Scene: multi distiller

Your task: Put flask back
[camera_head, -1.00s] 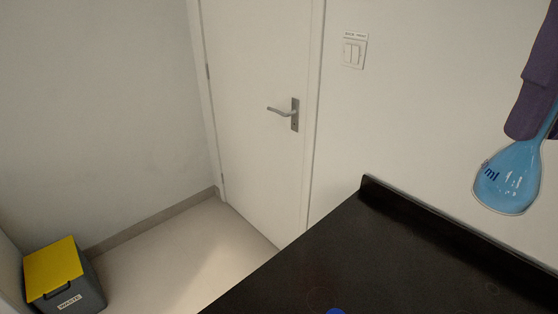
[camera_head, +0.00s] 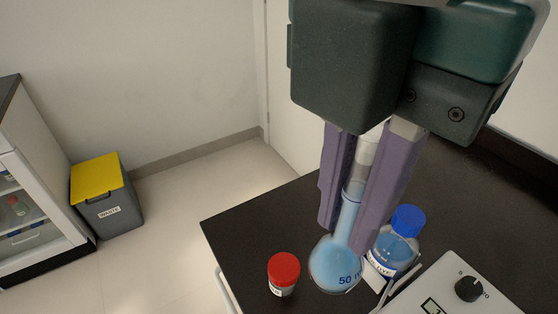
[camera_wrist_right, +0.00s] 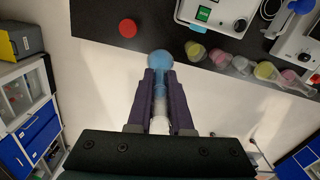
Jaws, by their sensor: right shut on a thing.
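A long-necked flask (camera_head: 335,268) with light blue liquid and "50" lettering is in the middle of the head view. My right gripper (camera_head: 346,236) is shut on its neck, with purple fingers on both sides. The flask stands near upright, its round body below the fingertips. In the right wrist view the flask body (camera_wrist_right: 160,60) shows beyond the fingertips (camera_wrist_right: 160,75), by the edge of the black bench. I cannot tell whether its base touches the bench. My left gripper is not in view.
On the black bench (camera_head: 240,232), a red-capped jar (camera_head: 283,274) stands left of the flask and a blue-capped bottle (camera_head: 398,245) close on its right. A white device with a knob (camera_head: 468,289) is at lower right. A yellow-lidded waste bin (camera_head: 107,200) is on the floor.

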